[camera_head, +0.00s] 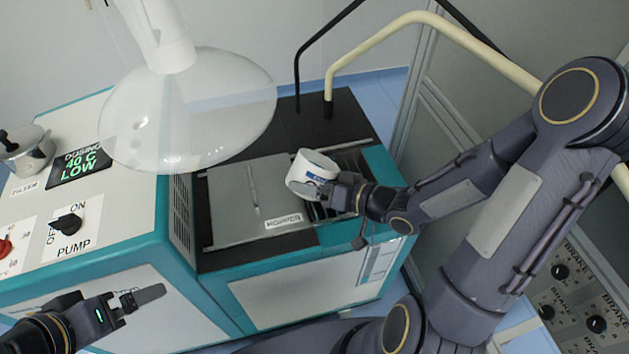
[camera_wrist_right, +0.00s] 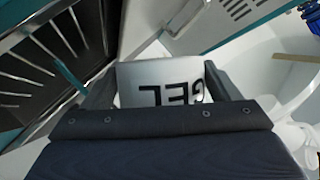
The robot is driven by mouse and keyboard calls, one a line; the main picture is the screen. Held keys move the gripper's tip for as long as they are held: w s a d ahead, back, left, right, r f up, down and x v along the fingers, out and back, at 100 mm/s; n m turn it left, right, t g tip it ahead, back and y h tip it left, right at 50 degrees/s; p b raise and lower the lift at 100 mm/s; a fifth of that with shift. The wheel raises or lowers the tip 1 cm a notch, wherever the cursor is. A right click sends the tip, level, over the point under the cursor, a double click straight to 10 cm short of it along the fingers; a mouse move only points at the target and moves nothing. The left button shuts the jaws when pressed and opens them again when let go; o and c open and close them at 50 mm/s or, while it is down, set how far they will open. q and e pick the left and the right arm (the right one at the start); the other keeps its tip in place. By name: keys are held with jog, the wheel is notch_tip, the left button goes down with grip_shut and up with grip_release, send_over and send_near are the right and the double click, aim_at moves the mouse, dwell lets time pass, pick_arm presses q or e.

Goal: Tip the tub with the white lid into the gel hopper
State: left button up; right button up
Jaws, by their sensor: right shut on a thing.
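A white tub (camera_head: 311,171) with a blue mark is held tilted over the right side of the hopper top. My right gripper (camera_head: 318,189) is shut on it. In the right wrist view the tub's pale face (camera_wrist_right: 163,84) reads GEL upside down between the fingers. I cannot make out whether its lid is on. The hopper's grey cover (camera_head: 235,200) carries a HOPPER label. A dark slatted opening lies to its right and shows as a grating (camera_wrist_right: 45,60) in the right wrist view. My left gripper (camera_head: 138,298) is empty at the lower left; its finger gap is unclear.
A large clear dome (camera_head: 190,110) hangs above the machine. The pump switch (camera_head: 66,224), dosing display (camera_head: 80,163) and a metal pot (camera_head: 25,150) are on the left panel. A cream bent rail (camera_head: 400,22) rises behind the hopper. A brake panel (camera_head: 575,300) is at lower right.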

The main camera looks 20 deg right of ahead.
aim_at(332, 177)
jog(key=shift+f+m+y+p, duration=0.35)
jog(key=shift+m+y, duration=0.35)
jog(key=shift+m, duration=0.2)
jog(key=shift+d+r+m+y+p, duration=0.1)
jog(key=shift+r+m+y+p, duration=0.6)
jog(key=shift+r+m+p, duration=0.55)
jog(key=shift+w+d+r+m+t+y+p, duration=0.15)
jog(key=shift+d+r+m+y+p, duration=0.2)
jog(key=shift+m+p, duration=0.55)
jog(key=shift+w+d+r+m+t+y+p, duration=0.2)
jog(key=shift+r+m+p, duration=0.3)
jog(key=shift+p, duration=0.55)
jog(key=shift+w+d+r+m+t+y+p, duration=0.15)
jog(key=shift+d+r+m+t+y+p, duration=0.15)
jog(key=shift+m+p, duration=0.45)
jog(key=shift+w+d+r+m+t+y+p, duration=0.15)
jog(key=shift+d+r+m+t+p, duration=0.2)
jog(key=shift+m, duration=0.65)
jog(key=shift+w+d+r+m+t+p, duration=0.15)
jog(key=shift+d+m, duration=0.1)
jog(key=shift+m, duration=0.3)
jog(key=shift+d+r+m+t+p, duration=0.15)
jog(key=shift+d+m, duration=0.1)
jog(key=shift+m, duration=0.3)
jog(key=shift+w, duration=0.1)
